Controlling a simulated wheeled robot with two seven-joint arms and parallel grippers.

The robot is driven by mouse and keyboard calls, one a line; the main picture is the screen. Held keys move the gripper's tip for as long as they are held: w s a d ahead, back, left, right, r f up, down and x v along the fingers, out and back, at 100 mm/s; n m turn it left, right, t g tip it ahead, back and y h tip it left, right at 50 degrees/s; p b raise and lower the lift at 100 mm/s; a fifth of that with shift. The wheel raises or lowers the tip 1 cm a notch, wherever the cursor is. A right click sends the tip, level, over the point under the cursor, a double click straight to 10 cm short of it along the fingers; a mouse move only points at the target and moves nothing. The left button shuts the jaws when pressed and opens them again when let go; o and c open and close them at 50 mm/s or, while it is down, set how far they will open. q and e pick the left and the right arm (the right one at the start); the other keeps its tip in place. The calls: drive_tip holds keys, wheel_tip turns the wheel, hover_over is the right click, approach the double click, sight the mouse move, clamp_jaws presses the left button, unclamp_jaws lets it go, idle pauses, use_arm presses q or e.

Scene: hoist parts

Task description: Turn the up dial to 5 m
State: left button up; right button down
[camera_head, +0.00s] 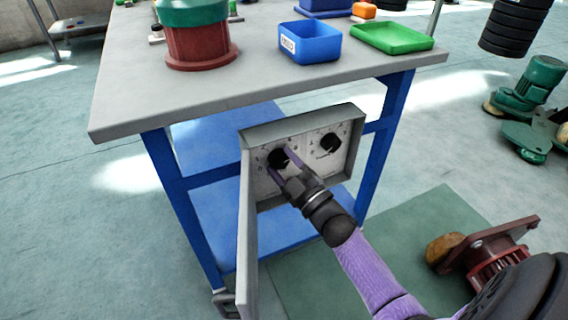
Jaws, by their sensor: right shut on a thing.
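A grey control box (352,172) hangs at the front of the workbench, with its door (247,240) swung open to the left. Its pale panel carries two black dials with markings around them. My right gripper (281,168) reaches up from the lower right and is shut on the left dial (277,157). The fingers cover part of that dial and its markings. The right dial (330,142) is free. The lettering is too small to read, so I cannot tell which dial is "up" or its setting. My left gripper is not in view.
The workbench (125,108) has a grey top and blue legs. On it stand a red and green motor part (200,45), a blue bin (309,44) and a green tray (392,38). Green machine parts (530,90) and a red flanged part (490,250) lie at the right.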

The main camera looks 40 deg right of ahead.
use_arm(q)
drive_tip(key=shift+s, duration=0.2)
use_arm(e)
drive_tip(key=shift+a+f, duration=0.15)
drive_tip(key=shift+f, duration=0.05)
drive_tip(key=shift+c, duration=1.8)
unclamp_jaws()
drive_tip(key=shift+o, duration=1.3)
drive_tip(key=shift+a, duration=0.15)
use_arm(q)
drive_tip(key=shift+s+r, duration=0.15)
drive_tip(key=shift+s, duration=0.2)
use_arm(e)
drive_tip(key=shift+w+r, duration=0.1)
use_arm(q)
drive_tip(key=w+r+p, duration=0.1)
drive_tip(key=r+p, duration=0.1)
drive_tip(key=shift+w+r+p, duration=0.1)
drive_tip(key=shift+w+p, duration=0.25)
drive_tip(key=shift+p, duration=0.05)
use_arm(e)
drive_tip(key=v, duration=0.9)
drive_tip(key=shift+s+a, duration=0.25)
drive_tip(key=shift+s, duration=0.15)
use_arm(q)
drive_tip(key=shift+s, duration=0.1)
